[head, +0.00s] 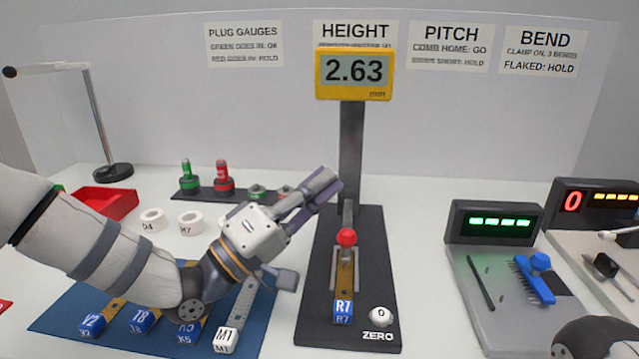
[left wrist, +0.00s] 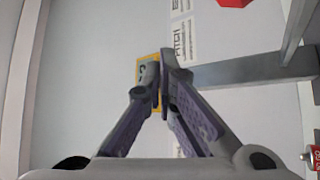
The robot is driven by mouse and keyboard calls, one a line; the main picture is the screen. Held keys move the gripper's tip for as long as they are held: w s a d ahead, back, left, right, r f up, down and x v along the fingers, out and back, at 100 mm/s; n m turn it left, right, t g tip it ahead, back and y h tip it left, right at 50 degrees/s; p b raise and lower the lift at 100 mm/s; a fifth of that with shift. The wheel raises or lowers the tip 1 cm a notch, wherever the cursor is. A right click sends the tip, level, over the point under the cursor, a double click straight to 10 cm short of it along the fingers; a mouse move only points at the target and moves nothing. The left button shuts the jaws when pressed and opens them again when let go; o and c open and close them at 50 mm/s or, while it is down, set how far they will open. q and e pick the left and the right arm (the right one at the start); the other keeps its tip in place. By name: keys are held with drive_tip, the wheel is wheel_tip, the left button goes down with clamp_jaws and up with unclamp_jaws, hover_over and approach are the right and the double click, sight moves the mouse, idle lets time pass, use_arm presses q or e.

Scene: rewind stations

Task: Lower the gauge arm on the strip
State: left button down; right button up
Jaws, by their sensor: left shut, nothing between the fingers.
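The height gauge has a dark base (head: 310,318), a grey column (head: 351,150) and a yellow display (head: 355,73) reading 2.63. Its gauge arm is topped by a red knob (head: 346,238) low in front of the column. A brass strip with a blue R7 tag (head: 344,311) lies on the base under the knob. Whether the arm's tip touches the strip is hard to tell. My left gripper (head: 330,185) is shut and empty, above and left of the knob, apart from it. Its closed fingertips (left wrist: 163,68) show in the left wrist view before the display (left wrist: 148,70).
A white ZERO button (head: 381,316) sits right of the strip. Several tagged strips lie on a blue mat (head: 60,325) under my left arm. Plug gauges (head: 223,178) stand behind it. The pitch station (head: 497,222) is to the right, with free table between.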

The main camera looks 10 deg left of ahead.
use_arm(q)
drive_tip(key=s+a, duration=0.8)
drive_tip(key=a, duration=0.1)
drive_tip(key=shift+s+a+f, duration=0.3)
drive_tip(key=shift+a, duration=0.1)
